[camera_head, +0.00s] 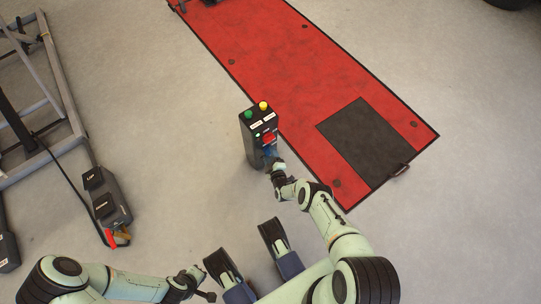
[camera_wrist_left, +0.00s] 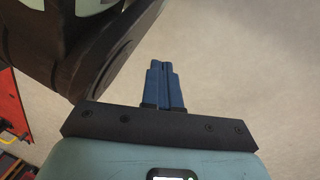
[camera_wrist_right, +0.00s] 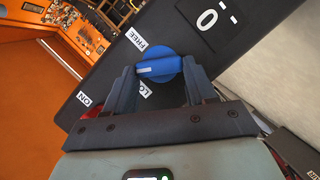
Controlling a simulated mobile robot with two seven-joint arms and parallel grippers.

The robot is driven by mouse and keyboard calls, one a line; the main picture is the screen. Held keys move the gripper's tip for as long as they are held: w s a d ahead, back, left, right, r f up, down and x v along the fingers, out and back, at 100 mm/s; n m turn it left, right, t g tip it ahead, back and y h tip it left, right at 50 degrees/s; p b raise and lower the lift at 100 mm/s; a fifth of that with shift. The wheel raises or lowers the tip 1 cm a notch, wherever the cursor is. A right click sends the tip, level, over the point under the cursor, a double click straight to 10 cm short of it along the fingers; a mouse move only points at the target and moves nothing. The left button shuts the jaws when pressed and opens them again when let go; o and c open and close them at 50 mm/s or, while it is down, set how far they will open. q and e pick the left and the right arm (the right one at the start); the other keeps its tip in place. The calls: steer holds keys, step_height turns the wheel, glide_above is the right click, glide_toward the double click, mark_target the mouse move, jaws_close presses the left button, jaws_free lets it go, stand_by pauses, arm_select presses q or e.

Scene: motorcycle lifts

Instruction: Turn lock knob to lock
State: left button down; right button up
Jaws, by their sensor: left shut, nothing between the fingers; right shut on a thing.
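The lock knob (camera_wrist_right: 158,66) is a round blue knob with a pale pointer line, on a dark panel in the right wrist view. Labels "FREE" and a partly covered one starting "LO" sit around it. My right gripper (camera_wrist_right: 160,80) is shut on the knob, one finger on each side. In the head view my right gripper (camera_head: 270,158) is at the dark control box (camera_head: 252,146), and the knob is too small to make out there. My left gripper (camera_wrist_left: 166,72) is shut and empty over bare floor; in the head view it is low, left of centre (camera_head: 205,294).
The control box carries a green button (camera_head: 248,115), a yellow button (camera_head: 263,106) and a red part (camera_head: 269,138). A red lift platform (camera_head: 310,80) lies behind it. Another dark control unit (camera_head: 104,203) and a grey frame (camera_head: 40,95) stand at left. Floor between is clear.

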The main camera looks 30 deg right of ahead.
steer(key=n+b, duration=0.1)
steer(key=n+t+h+b, duration=0.1)
steer(key=n, duration=0.1)
steer(key=shift+a+f+n, duration=0.1)
steer(key=shift+f+n, duration=0.2)
arm_select(q)
steer(key=s+f+g+b, duration=0.1)
steer(key=s+f+g, duration=0.1)
steer(key=s, duration=0.4)
steer(key=shift+s+a+f, duration=0.3)
steer(key=shift+a+f, duration=0.1)
steer(key=shift+f, duration=0.5)
arm_select(e)
steer(key=shift+n+t+h, duration=0.4)
steer(key=shift+n+t, duration=0.2)
steer(key=shift+n, duration=0.4)
arm_select(q)
steer(key=shift+s, duration=0.1)
arm_select(e)
steer(key=shift+f, duration=0.1)
steer(key=o, duration=1)
steer(key=shift+o, duration=0.2)
